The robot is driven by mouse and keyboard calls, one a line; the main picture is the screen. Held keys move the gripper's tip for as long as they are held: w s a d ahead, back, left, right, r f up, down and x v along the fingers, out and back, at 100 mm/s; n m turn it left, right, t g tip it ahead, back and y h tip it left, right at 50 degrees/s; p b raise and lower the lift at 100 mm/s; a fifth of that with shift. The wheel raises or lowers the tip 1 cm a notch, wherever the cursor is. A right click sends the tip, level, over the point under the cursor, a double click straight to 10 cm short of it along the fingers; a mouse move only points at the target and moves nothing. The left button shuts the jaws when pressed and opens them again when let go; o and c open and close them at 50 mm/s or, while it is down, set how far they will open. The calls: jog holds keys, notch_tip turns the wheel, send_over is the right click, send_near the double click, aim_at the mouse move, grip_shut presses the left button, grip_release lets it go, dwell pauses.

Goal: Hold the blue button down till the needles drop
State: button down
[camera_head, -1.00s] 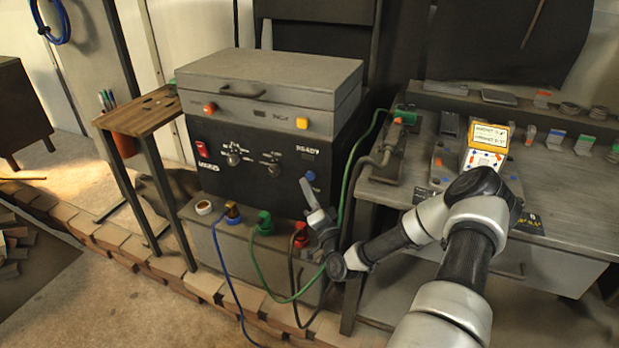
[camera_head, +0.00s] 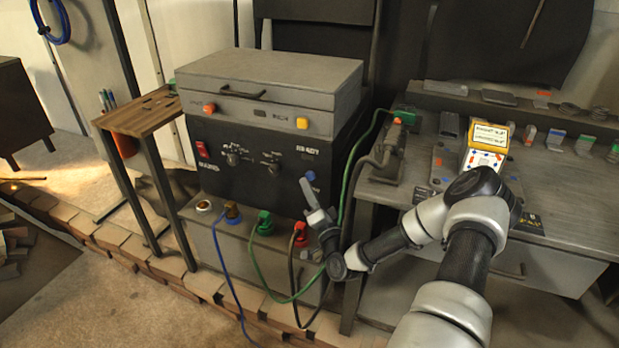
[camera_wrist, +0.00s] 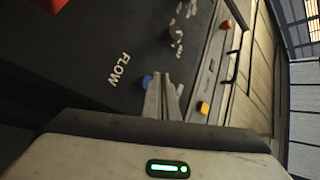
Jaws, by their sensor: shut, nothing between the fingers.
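The blue button (camera_head: 310,176) is at the right end of the dark front panel (camera_head: 240,172). In the wrist view the button (camera_wrist: 147,81) shows just left of my fingertips, near the word FLOW. My gripper (camera_head: 304,182) is shut and empty, with its tips right at the button; it also shows in the wrist view (camera_wrist: 162,78). I cannot tell whether the tips touch the button or press it in. A yellow-framed box (camera_head: 470,157) on the right bench has two pale windows; any needles are too small to make out.
Green (camera_head: 264,222) and red (camera_head: 300,235) plugs with hanging cables sit below the panel, close to my gripper. A red switch (camera_head: 202,150) and knobs are further left. The right bench (camera_head: 560,185) holds several small items.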

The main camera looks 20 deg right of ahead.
jog(key=shift+w+d, duration=0.1)
jog(key=shift+w+d+b, duration=0.2)
jog(key=shift+b, duration=0.15)
jog(key=shift+w+d, duration=0.35)
jog(key=shift+d, duration=0.05)
dwell(2.1)
jog(key=shift+a, duration=0.1)
dwell(1.4)
jog(key=shift+s+a, duration=0.6)
jog(key=shift+s, duration=0.05)
jog(key=s+a, duration=0.3)
jog(key=shift+s+a, duration=0.25)
jog(key=shift+a, duration=0.05)
dwell(0.6)
